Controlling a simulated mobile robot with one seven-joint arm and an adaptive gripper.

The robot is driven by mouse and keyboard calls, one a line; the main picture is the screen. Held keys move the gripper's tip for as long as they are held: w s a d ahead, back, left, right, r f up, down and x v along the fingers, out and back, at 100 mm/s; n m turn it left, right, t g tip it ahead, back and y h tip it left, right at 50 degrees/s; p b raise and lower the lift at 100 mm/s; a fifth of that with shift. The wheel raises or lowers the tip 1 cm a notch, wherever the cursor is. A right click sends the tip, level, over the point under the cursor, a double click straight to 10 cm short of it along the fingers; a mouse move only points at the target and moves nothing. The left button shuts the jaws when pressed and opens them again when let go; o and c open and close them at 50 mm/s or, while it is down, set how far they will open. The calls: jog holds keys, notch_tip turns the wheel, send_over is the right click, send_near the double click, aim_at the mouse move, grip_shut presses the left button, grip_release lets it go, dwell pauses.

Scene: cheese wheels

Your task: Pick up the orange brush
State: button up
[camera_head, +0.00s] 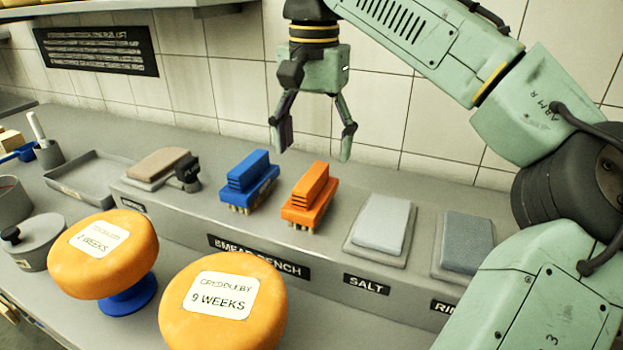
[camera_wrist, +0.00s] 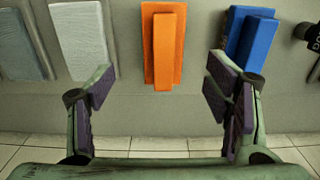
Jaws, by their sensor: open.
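The orange brush (camera_head: 311,196) stands bristles down on the grey raised bench, between the blue brush (camera_head: 248,181) on its left and a pale block on its right. My gripper (camera_head: 314,150) is open and empty, pointing down, above and behind the two brushes. In the wrist view the orange brush (camera_wrist: 163,48) lies ahead of the open fingers (camera_wrist: 160,98), roughly centred between them and apart from both. The blue brush (camera_wrist: 250,38) is just beyond the finger on the right side of that view.
A pale salt block (camera_head: 383,222) and a grey block (camera_head: 466,241) sit on the bench to the right. Two orange cheese wheels (camera_head: 224,312) stand in front. A grey tray (camera_head: 85,182) and a lidded pot (camera_head: 36,243) are at left. A tiled wall rises behind.

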aim_at(311, 175)
jog(key=f, duration=0.4)
jog(key=shift+s+d+f, duration=0.1)
jog(key=shift+s+f, duration=0.1)
jog(key=shift+f, duration=0.1)
jog(key=shift+w+a+f+p, duration=0.15)
jog(key=shift+f+p, duration=0.2)
jog(key=shift+f, duration=0.6)
jog(key=shift+w+f+p, duration=0.15)
jog(key=shift+f+p, duration=0.2)
jog(key=shift+f, duration=0.6)
jog(key=shift+w+a+f+p, duration=0.15)
jog(key=shift+f+p, duration=0.2)
jog(key=shift+f, duration=0.6)
jog(key=shift+d, duration=0.1)
jog(key=c, duration=1.4)
jog(key=shift+r, duration=0.1)
jog(key=shift+r+b, duration=0.3)
jog(key=shift+r, duration=0.2)
notch_tip(311, 175, up, 2)
jog(key=shift+r+b, duration=0.15)
jog(key=shift+b, duration=0.3)
jog(key=s+d+b, duration=0.1)
jog(key=s, duration=0.4)
jog(key=s+d+r+b, duration=0.1)
jog(key=s+d, duration=0.1)
jog(key=s, duration=0.3)
jog(key=s+d+b, duration=0.2)
jog(key=s, duration=0.3)
jog(key=shift+s+d+r, duration=0.1)
jog(key=shift+r, duration=0.2)
